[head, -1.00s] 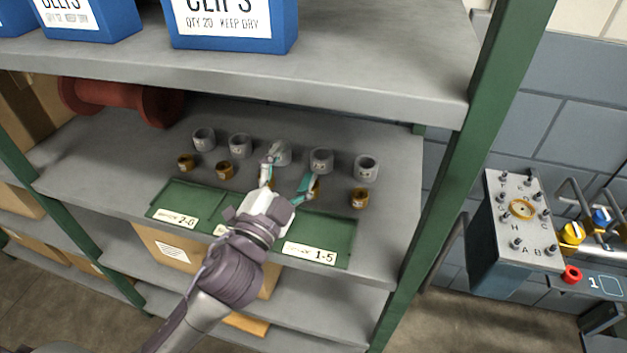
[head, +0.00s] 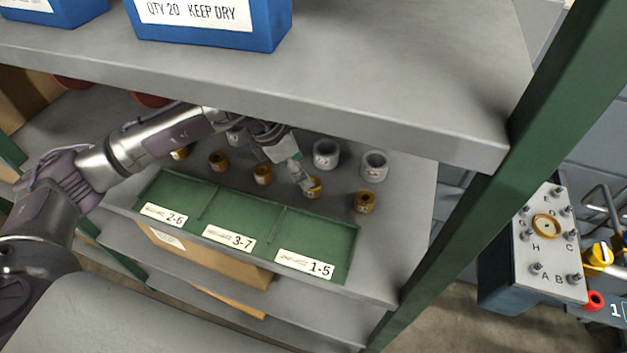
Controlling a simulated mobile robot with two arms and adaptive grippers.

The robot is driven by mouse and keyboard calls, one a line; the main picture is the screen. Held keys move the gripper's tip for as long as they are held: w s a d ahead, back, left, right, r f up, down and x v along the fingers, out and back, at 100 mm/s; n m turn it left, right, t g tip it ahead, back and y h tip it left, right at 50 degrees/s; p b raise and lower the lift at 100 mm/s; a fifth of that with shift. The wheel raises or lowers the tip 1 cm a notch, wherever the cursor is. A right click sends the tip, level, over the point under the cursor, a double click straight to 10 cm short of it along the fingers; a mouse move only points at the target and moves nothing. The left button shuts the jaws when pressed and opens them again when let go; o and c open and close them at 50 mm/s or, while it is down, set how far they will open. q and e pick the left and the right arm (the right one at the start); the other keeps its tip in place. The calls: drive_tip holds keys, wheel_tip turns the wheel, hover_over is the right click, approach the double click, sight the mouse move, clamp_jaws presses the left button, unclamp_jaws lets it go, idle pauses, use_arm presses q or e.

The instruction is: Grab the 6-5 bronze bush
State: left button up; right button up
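Several small bronze bushes stand in a row on the middle shelf: one at the left (head: 218,160), one in the middle (head: 262,174), one by my gripper (head: 314,188) and one at the right (head: 364,202). Their markings are too small to read, so I cannot tell which is 6-5. My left gripper (head: 302,176) reaches in from the left, its fingers pointing down at the bush second from the right. A finger overlaps that bush's left side; whether it touches or grips cannot be told. My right gripper is not in view.
Larger grey bushes (head: 326,153) stand behind the bronze ones, some hidden by my arm. In front lies an empty green tray (head: 318,231) labelled 2-6, 3-7 and 1-5. The upper shelf (head: 400,95) overhangs; a green post (head: 520,170) stands right.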

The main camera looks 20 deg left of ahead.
use_arm(q)
drive_tip(key=p+x, duration=0.2)
drive_tip(key=x, duration=0.3)
drive_tip(key=shift+s+d+f+p, duration=0.1)
drive_tip(key=shift+s+d+p, duration=0.1)
drive_tip(key=shift+d+p, duration=0.2)
drive_tip(key=shift+d+f, duration=0.1)
drive_tip(key=shift+f, duration=0.25)
drive_tip(key=shift+c, duration=0.6)
drive_tip(key=shift+w+r, duration=0.1)
clamp_jaws()
